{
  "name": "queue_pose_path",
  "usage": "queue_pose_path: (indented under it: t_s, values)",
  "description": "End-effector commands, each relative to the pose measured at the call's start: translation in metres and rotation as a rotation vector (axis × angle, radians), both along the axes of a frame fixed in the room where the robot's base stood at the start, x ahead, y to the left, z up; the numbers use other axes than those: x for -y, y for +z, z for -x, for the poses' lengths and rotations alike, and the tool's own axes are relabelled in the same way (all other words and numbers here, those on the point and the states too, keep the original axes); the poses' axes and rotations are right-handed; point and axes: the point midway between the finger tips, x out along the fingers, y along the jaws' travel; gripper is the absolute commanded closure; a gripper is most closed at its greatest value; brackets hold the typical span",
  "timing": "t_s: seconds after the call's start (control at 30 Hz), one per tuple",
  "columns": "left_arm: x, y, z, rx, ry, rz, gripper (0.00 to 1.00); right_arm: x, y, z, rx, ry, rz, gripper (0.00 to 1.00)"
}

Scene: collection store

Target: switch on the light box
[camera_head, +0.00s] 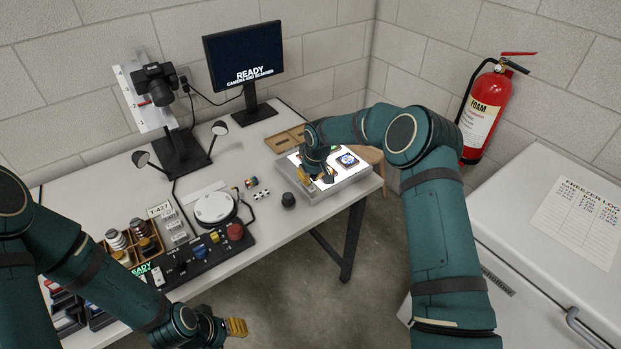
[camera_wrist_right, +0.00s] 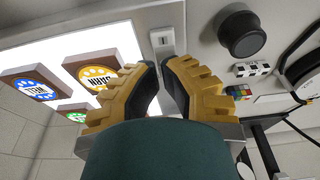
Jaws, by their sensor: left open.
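The light box (camera_head: 352,184) lies at the table's right end, its top panel bright white. In the right wrist view its panel (camera_wrist_right: 110,38) is also bright white, with several badge-like tiles on it. A small pale switch (camera_wrist_right: 162,40) sits on the box's rim, just beyond my right fingertips. My right gripper (camera_wrist_right: 160,66) is over the box's near left edge, its yellow fingers close together with a narrow gap and nothing visible between them. I cannot tell whether it touches the switch. My left gripper (camera_head: 238,327) is open and empty, off the table's front edge.
A black knob-like cylinder (camera_head: 288,200) stands left of the light box. A small colored cube (camera_head: 251,183), a round white dish (camera_head: 213,207) and a control panel (camera_head: 195,258) lie further left. A monitor (camera_head: 243,57) stands behind. A white freezer (camera_head: 530,220) is at right.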

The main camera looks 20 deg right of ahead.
Motion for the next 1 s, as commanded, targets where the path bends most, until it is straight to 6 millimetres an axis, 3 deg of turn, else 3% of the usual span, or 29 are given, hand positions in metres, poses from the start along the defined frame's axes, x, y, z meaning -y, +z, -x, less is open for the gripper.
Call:
queue_pose_path:
  t_s: [0.17, 0.5, 0.73, 1.0]
  values:
    - [0.000, 0.020, 0.003, -0.008, -0.002, 0.002, 0.53, -0.001, 0.040, 0.004, 0.003, 0.000, 0.001, 1.00]
    - [0.000, 0.024, 0.000, 0.000, 0.003, 0.000, 0.53, 0.012, 0.097, 0.037, 0.002, 0.000, 0.000, 1.00]
    - [0.000, 0.026, -0.001, 0.001, 0.005, -0.001, 0.53, 0.015, 0.116, 0.048, 0.001, 0.000, 0.001, 1.00]
    - [0.000, 0.026, -0.001, 0.002, 0.005, -0.001, 0.53, 0.016, 0.117, 0.049, 0.000, 0.000, 0.000, 1.00]
